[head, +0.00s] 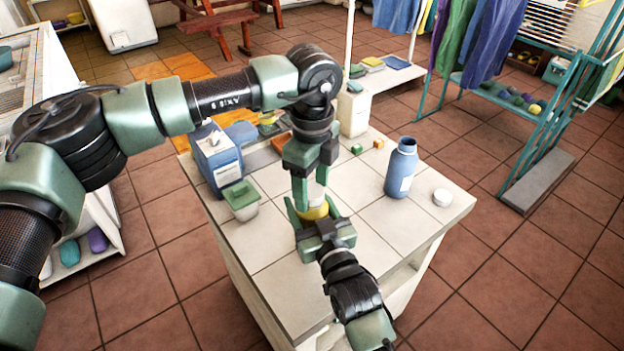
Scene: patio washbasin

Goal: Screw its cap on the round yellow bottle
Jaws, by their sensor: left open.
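The round yellow bottle (313,213) stands near the middle of the white tiled table, mostly hidden by my two grippers. A pale part (315,190) shows above the yellow; I cannot tell whether it is the neck, a label or the cap. My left gripper (312,182) comes down from above, open, with its fingers around the upper part. My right gripper (314,207) reaches in from the front, its green fingers on both sides of the yellow body, seemingly closed on it. A white round cap (442,197) lies at the table's right; I cannot tell which bottle it fits.
A blue bottle (401,168) stands upright at the right. A blue-and-white box (218,160) and a green-topped container (242,200) stand left. Small green (357,149) and orange (378,144) blocks lie behind. The table's front right is clear.

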